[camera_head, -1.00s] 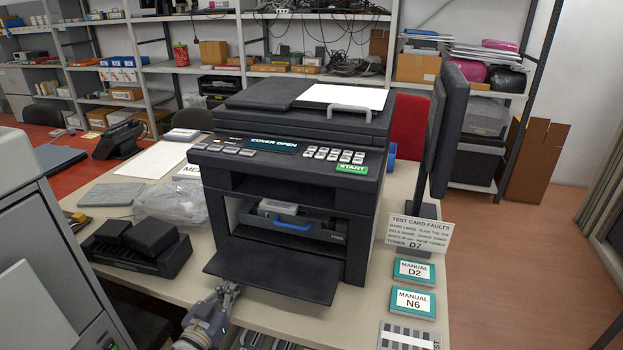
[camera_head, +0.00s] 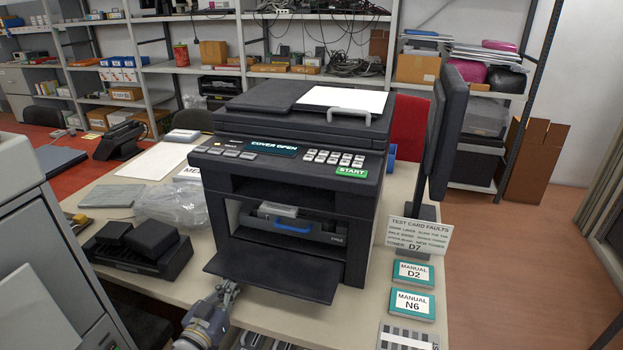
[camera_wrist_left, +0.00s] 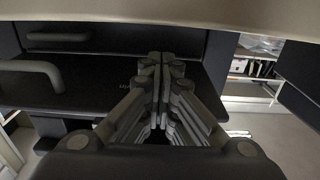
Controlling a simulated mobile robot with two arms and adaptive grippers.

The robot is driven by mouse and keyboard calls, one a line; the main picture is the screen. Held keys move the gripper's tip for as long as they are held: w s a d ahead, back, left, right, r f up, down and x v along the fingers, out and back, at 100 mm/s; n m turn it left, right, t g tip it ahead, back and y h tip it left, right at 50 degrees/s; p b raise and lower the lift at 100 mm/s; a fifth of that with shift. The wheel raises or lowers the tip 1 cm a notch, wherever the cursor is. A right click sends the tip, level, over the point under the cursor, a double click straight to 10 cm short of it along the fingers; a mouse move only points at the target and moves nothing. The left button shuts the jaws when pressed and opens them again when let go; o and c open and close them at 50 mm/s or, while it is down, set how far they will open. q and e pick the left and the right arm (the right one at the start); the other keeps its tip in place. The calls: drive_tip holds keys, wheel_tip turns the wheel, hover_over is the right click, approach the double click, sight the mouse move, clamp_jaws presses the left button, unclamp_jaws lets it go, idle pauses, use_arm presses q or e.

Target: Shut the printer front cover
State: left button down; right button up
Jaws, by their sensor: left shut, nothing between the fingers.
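The black printer (camera_head: 290,170) stands on the table with "COVER OPEN" on its display (camera_head: 272,147). Its front cover (camera_head: 275,277) is folded down and sticks out flat toward me, below the open bay. Inside the bay a toner cartridge (camera_head: 285,211) with a blue handle (camera_head: 293,226) shows. My left gripper (camera_head: 228,292) is at the front left edge of the cover, low and close to it; I cannot tell whether it touches. In the left wrist view its fingers (camera_wrist_left: 160,70) are shut together with nothing between them. My right gripper is not in view.
A black tray unit (camera_head: 140,248) and a clear plastic bag (camera_head: 172,205) lie left of the printer. A monitor (camera_head: 440,140), a fault card (camera_head: 418,236) and two manuals (camera_head: 414,273) stand or lie on the right. A grey cabinet (camera_head: 45,260) is at the near left.

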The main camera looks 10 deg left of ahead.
sight(232, 271)
use_arm(q)
drive_tip(key=shift+w+r+p, duration=0.2)
drive_tip(key=shift+r+p, duration=1.15)
drive_tip(key=shift+r, duration=0.1)
drive_tip(key=shift+w+r+p, duration=0.2)
drive_tip(key=shift+r+p, duration=0.2)
drive_tip(key=shift+r, duration=0.1)
drive_tip(key=shift+w+r+p, duration=0.4)
drive_tip(key=shift+r+p, duration=0.25)
drive_tip(key=shift+r, duration=0.15)
